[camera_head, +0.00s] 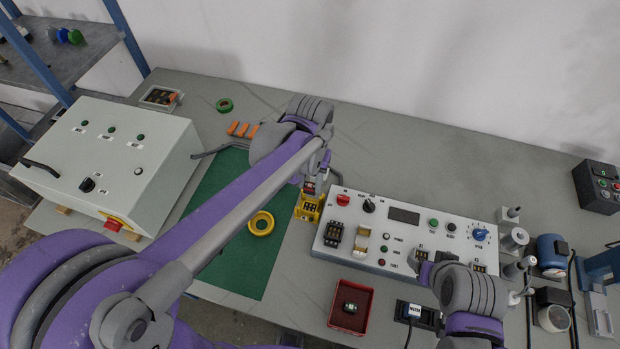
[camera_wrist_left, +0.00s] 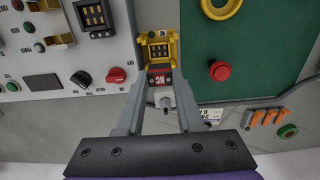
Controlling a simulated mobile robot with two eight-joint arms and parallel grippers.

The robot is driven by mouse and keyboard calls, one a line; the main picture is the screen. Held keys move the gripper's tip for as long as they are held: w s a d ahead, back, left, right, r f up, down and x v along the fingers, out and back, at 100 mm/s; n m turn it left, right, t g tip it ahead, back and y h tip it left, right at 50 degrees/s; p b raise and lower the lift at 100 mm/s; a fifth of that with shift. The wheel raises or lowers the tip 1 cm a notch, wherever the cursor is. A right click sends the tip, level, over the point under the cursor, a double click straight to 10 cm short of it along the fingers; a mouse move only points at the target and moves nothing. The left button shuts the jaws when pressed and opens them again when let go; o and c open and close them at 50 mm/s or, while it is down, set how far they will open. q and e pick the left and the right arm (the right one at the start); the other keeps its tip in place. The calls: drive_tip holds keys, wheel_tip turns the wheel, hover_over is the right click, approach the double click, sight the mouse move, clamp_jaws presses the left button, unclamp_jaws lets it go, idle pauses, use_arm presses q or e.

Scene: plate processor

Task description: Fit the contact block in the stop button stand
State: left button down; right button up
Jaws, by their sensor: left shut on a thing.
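My left gripper (camera_head: 310,182) is shut on the contact block (camera_wrist_left: 160,77), a small block with a red face marked NC. In the left wrist view the block sits between the fingertips, right at the edge of the yellow stop button stand (camera_wrist_left: 158,48). Whether they touch I cannot tell. The stand also shows in the head view (camera_head: 307,211), between the green mat and the control panel, partly hidden by the gripper. A red stop button head (camera_wrist_left: 219,71) lies on the mat. My right gripper (camera_head: 433,270) is over the panel's front right; its jaw opening is unclear.
The white control panel (camera_head: 400,238) stands close right of the stand. A yellow ring (camera_head: 261,223) lies on the green mat (camera_head: 235,265). A red tray (camera_head: 334,313) holds a small block in front. Orange pieces (camera_head: 242,130) and a green ring (camera_head: 224,105) lie at the back.

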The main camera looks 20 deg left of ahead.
sight(310, 193)
use_arm(q)
drive_tip(key=shift+s+f+b, duration=0.35)
drive_tip(key=shift+f+b, duration=0.05)
drive_tip(key=shift+f, duration=0.3)
drive_tip(key=shift+w+f+b, duration=0.1)
drive_tip(key=shift+f+b, duration=1.15)
drive_tip(key=shift+f, duration=0.85)
use_arm(e)
drive_tip(key=shift+s+f, duration=0.35)
drive_tip(key=shift+f, duration=0.4)
drive_tip(key=shift+s+f, duration=0.3)
drive_tip(key=shift+f, duration=0.4)
drive_tip(key=shift+s+f, duration=0.35)
drive_tip(key=shift+f, duration=0.4)
use_arm(q)
drive_tip(key=shift+f, duration=0.1)
